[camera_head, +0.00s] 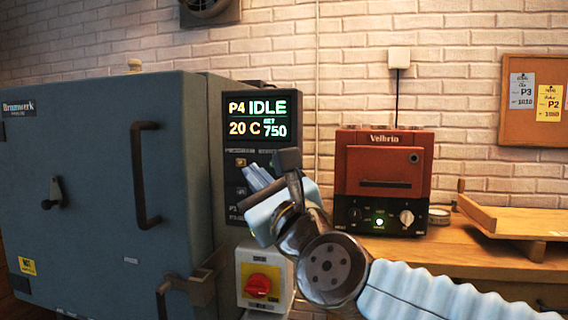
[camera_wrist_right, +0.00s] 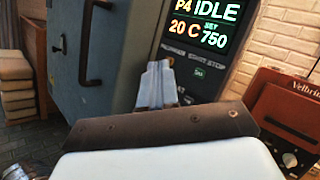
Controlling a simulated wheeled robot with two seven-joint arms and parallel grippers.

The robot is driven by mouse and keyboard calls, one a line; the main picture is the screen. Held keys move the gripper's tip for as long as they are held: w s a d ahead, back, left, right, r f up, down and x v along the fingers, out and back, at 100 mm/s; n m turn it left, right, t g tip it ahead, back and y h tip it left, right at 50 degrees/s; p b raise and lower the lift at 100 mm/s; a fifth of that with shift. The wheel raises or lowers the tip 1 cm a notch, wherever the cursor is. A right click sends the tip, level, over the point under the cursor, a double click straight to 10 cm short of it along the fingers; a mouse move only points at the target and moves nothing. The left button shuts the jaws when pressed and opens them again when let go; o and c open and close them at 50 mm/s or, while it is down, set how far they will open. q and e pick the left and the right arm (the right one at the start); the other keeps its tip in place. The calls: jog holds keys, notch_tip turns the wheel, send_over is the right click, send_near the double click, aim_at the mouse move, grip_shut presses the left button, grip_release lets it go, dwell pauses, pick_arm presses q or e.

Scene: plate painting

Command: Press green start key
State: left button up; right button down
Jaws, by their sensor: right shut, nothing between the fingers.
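The blue-grey kiln (camera_head: 80,180) has a dark control panel on its right side. Its display (camera_head: 258,118) reads P4 IDLE, 20 C, set 750. In the right wrist view a small green key (camera_wrist_right: 198,72) sits below the display, under lettering that seems to read START. In the head view my right gripper and wrist cover that part of the panel. My right gripper (camera_head: 254,176) is in front of the panel, shut and empty. In the right wrist view its fingertips (camera_wrist_right: 156,70) are left of the green key; contact cannot be told. My left gripper is not in view.
A red-and-yellow rotary switch (camera_head: 258,285) is below the panel. The kiln door's handle (camera_head: 146,175) sticks out at left. A small red-brown oven (camera_head: 383,175) stands on the wooden bench at right, near a wooden tray (camera_head: 515,222).

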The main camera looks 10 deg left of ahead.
jog(key=shift+w, duration=0.1)
jog(key=w+b, duration=0.1)
jog(key=w, duration=0.7)
jog(key=shift+w+d+b, duration=0.1)
jog(key=shift+w+b, duration=0.2)
jog(key=shift+b, duration=0.1)
jog(key=shift+w, duration=0.1)
dwell(1.8)
jog(key=shift+w, duration=0.3)
jog(key=shift+w, duration=0.4)
dwell(0.6)
jog(key=shift+s, duration=0.1)
jog(key=shift+s+b, duration=0.3)
jog(key=shift+s, duration=0.4)
